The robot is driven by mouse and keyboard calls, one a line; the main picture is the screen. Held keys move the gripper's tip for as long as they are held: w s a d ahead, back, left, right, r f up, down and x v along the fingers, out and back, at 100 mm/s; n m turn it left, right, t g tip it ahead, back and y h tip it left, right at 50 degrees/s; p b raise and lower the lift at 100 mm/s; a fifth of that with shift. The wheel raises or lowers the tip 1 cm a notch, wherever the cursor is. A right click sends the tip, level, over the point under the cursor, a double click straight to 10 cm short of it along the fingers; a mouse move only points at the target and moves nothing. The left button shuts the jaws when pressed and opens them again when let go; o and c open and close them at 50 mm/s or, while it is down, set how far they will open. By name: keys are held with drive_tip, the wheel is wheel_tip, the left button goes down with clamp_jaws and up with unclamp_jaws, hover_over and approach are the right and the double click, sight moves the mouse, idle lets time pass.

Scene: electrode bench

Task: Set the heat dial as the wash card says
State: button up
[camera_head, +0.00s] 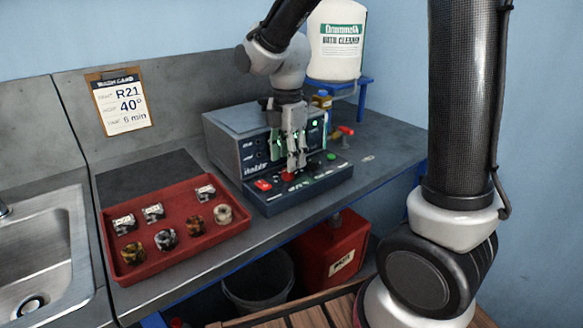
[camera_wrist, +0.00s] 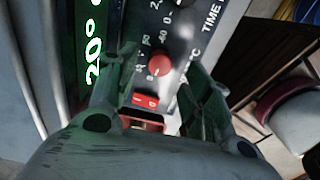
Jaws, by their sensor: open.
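The wash card (camera_head: 121,102) on the back wall shows R21, 40° and 6 min. The grey washer unit (camera_head: 232,142) stands on the bench with its control panel facing forward. My gripper (camera_head: 294,166) is open, pointing down over the panel. In the wrist view my gripper (camera_wrist: 160,72) has its two fingers spread on either side of the red heat dial (camera_wrist: 159,64). I cannot tell whether they touch it. Numbers and a °C mark surround the dial, partly hidden by the fingers. The green display (camera_wrist: 93,45) appears to read 20°.
A red rocker switch (camera_wrist: 145,100) sits beside the dial, and TIME lettering lies to its right. A red tray (camera_head: 190,242) with several small parts stands left of the unit. A sink (camera_head: 45,240) is at far left, and a white cleaner jug (camera_head: 336,45) behind.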

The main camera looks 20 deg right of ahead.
sight(288, 174)
drive_tip(key=shift+f, duration=1.9)
drive_tip(key=shift+c, duration=0.2)
drive_tip(key=c, duration=1)
